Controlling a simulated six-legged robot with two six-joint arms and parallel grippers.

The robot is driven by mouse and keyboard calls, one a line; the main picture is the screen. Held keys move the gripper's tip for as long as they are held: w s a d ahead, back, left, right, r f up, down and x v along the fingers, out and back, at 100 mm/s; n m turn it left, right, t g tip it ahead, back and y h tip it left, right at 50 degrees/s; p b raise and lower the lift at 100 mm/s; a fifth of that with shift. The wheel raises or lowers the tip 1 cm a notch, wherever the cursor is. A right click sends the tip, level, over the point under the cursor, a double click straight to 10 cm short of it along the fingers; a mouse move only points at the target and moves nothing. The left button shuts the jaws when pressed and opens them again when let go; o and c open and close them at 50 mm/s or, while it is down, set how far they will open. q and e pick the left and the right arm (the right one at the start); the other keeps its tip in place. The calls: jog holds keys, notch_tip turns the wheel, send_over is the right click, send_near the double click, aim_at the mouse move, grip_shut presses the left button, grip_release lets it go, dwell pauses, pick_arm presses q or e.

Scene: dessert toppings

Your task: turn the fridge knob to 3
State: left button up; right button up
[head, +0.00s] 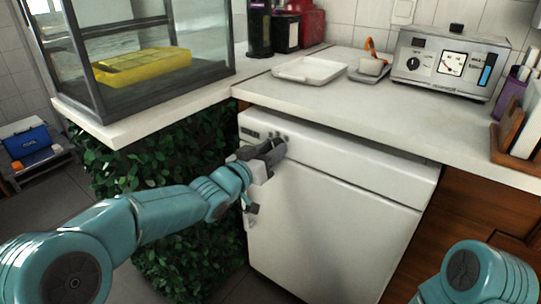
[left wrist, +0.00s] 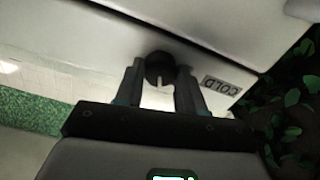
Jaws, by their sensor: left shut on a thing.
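The white fridge (head: 325,235) stands under the counter, its door facing me. My left gripper (head: 276,149) is at the upper left of the fridge front, by the control strip. In the left wrist view the dark round fridge knob (left wrist: 159,66) sits between the two fingers of my left gripper (left wrist: 160,84), which are shut on it. A pale pointer mark shows on the knob. A COLD label (left wrist: 222,85) is beside it. I cannot read a number at the pointer. In the head view the gripper largely hides the knob. My right gripper is out of view.
The white counter (head: 330,105) overhangs the fridge top. On it are a white tray (head: 309,71), a dial appliance (head: 449,64) and a glass case with a yellow tray (head: 142,66). Green foliage (head: 170,165) is left of the fridge. A blue cooler (head: 28,140) is at far left.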

pick_arm(q)
jog(key=shift+m+b, duration=0.4)
jog(key=shift+m, duration=0.6)
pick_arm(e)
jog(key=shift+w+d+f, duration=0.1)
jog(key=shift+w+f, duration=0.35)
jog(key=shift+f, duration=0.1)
pick_arm(q)
jog(key=o, duration=1)
jog(key=shift+o, duration=0.2)
jog(key=p+v, duration=0.2)
jog(key=v, duration=1.4)
jog(key=shift+s+p, duration=0.2)
jog(key=shift+p, duration=0.15)
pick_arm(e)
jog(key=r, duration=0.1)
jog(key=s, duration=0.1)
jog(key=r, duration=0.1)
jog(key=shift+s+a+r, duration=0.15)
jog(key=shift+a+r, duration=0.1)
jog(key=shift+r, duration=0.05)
pick_arm(q)
jog(key=shift+a, duration=0.1)
